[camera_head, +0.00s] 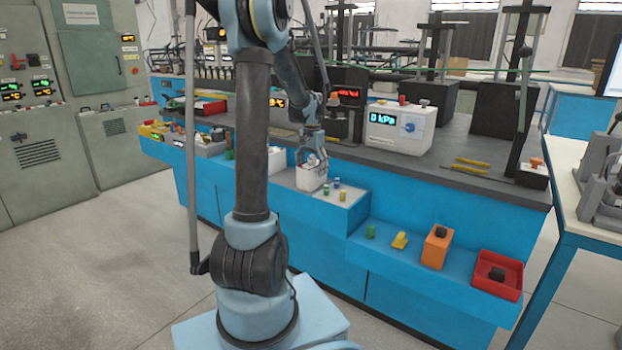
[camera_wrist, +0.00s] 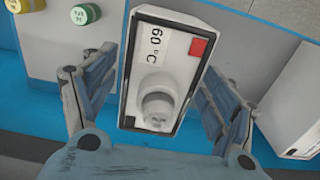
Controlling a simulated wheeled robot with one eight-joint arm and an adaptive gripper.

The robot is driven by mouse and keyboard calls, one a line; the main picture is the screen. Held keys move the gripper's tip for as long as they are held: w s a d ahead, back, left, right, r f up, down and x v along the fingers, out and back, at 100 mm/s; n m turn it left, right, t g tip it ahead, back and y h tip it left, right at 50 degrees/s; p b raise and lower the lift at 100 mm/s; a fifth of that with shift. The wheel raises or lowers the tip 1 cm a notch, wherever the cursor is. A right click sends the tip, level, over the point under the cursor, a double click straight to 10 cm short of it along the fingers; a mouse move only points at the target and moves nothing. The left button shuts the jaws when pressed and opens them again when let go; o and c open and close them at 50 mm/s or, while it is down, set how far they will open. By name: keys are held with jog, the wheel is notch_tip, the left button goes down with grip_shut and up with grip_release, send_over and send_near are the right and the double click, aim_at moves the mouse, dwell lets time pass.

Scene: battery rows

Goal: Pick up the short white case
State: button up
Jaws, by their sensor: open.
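A short white case (camera_wrist: 165,62) with a grey knob, a red square and a "60 °C" label fills the middle of the wrist view. In the head view this case (camera_head: 311,179) stands on the blue ledge (camera_head: 349,208) of the bench. My gripper (camera_head: 313,157) is directly above it in the head view. In the wrist view my gripper (camera_wrist: 158,68) is open, with one finger on each side of the case. Gaps show between fingers and case, so it is not gripped. The case's lower sides are partly hidden.
Another white case (camera_head: 277,161) stands close to the left, and also at the right of the wrist view (camera_wrist: 293,112). Small green and yellow knobs (camera_head: 343,196) sit to the right. An orange box (camera_head: 436,249) and red tray (camera_head: 511,270) are farther right.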

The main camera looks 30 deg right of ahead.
jog(key=c, duration=1.4)
jog(key=shift+o, duration=0.2)
jog(key=shift+r, duration=0.1)
